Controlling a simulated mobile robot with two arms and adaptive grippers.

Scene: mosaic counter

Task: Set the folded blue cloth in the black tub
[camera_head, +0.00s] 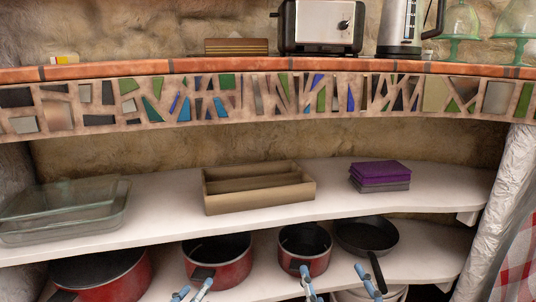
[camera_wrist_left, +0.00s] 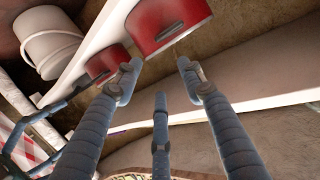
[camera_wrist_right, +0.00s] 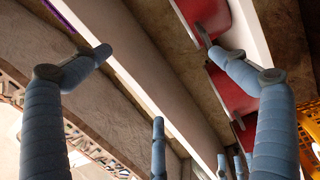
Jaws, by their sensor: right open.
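A folded purple cloth (camera_head: 380,172) with a grey layer beneath lies on the right of the upper white shelf; no plainly blue cloth shows. No black tub is recognisable; a tan divided box (camera_head: 258,188) stands left of the cloth. My right gripper (camera_head: 335,276) is below the shelf's front edge, in front of the red pots, with its fingers wide apart and empty; it also shows in the right wrist view (camera_wrist_right: 163,58). My left gripper (camera_head: 192,289) is lower and further left, its fingers apart and empty in the left wrist view (camera_wrist_left: 158,74).
Glass dishes (camera_head: 65,210) stand at the shelf's left. Red pots (camera_head: 217,262) and a black pan (camera_head: 366,237) fill the lower shelf. A white bucket (camera_wrist_left: 50,42) shows in the left wrist view. A mosaic counter (camera_head: 270,98) overhangs the upper shelf. A toaster (camera_head: 320,26) and kettle (camera_head: 402,24) stand above.

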